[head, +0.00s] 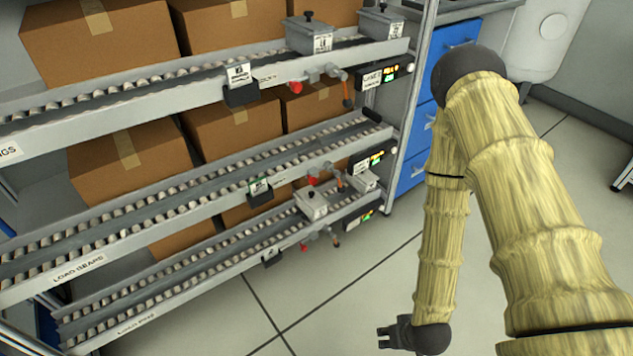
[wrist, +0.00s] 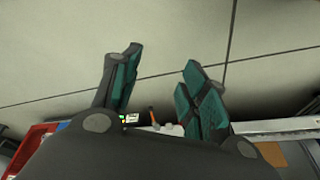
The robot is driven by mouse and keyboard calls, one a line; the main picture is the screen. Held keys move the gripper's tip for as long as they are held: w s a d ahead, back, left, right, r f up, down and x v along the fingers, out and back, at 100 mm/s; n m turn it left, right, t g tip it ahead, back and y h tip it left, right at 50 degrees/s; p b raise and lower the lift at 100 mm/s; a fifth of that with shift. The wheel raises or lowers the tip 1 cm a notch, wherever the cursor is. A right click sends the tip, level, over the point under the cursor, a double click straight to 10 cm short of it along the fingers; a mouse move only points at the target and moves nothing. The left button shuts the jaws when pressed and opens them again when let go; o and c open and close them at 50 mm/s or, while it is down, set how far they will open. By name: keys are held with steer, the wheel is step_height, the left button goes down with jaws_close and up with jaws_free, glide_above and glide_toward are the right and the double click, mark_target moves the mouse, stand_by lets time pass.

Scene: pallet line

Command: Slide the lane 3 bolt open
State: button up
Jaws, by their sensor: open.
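I see this on the top lane (head: 322,76), the middle lane (head: 327,174) and the bottom lane (head: 322,238). No lane number is readable, so I cannot tell which is lane 3 or how its bolt stands. My gripper (head: 382,337) hangs low over the floor, right of the lanes and apart from them. In the wrist view my gripper (wrist: 160,68) is open and empty, with an orange lever (wrist: 153,117) beyond it.
Blue drawers (head: 413,165) stand behind the rack's right post. The tiled floor (head: 350,290) in front is clear.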

steer(key=w+a+n+t+y+b, duration=0.1)
steer(key=w+a+t+b, duration=0.15)
steer(key=w, duration=0.65)
steer(key=n+t+y+b, duration=0.6)
steer(key=t+y+b, duration=0.1)
steer(key=t+y, duration=0.15)
glide_toward(315, 182)
steer(key=b+x, duration=0.2)
steer(key=x, duration=0.4)
steer(key=shift+w+a+f, duration=0.1)
steer(key=shift+w+a, duration=0.1)
steer(key=shift+a, duration=0.05)
steer(key=shift+b+x, duration=0.5)
steer(key=shift+x, duration=0.45)
steer(key=shift+c, duration=0.2)
jaws_close()
